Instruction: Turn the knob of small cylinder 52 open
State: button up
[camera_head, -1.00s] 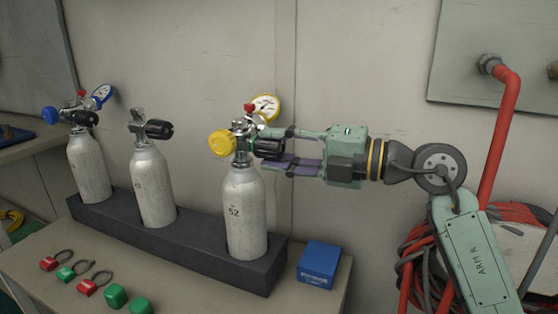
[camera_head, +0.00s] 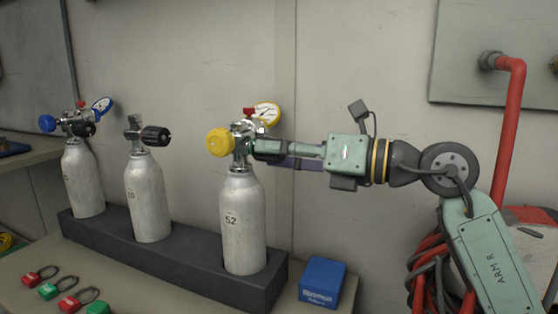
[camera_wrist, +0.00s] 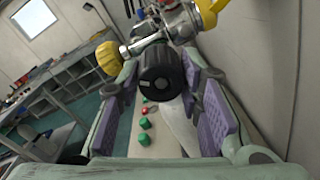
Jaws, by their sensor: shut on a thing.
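Small cylinder 52 (camera_head: 243,235) is silver with "52" on its front, and stands upright at the right end of the rack. Its valve carries a yellow round cap (camera_head: 219,142) on the left and a gauge (camera_head: 267,114) behind. The black ribbed knob (camera_wrist: 160,72) sits between my two finger pads in the wrist view, its round end facing the camera. My gripper (camera_head: 264,149) reaches in level from the right and is shut on this knob. How far the knob is turned I cannot tell.
Two more cylinders stand left in the dark rack (camera_head: 160,255): one with a black knob (camera_head: 156,137), one with a blue cap (camera_head: 47,123). A blue box (camera_head: 321,280) lies right of the rack. Red and green tags lie in front. The wall is close behind.

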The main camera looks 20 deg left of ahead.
jog(key=n+b, duration=0.2)
jog(key=n, duration=0.4)
jog(key=shift+f, duration=0.1)
jog(key=n+b, duration=0.2)
jog(key=n, duration=0.4)
jog(key=shift+w+n, duration=0.1)
jog(key=shift+n, duration=0.3)
jog(key=n+b, duration=0.1)
jog(key=n, duration=0.5)
jog(key=shift+n+y, duration=0.3)
jog(key=n, duration=0.5)
jog(key=shift+n+g+b, duration=0.3)
jog(key=shift+n+b, duration=0.1)
jog(key=o, duration=1.2)
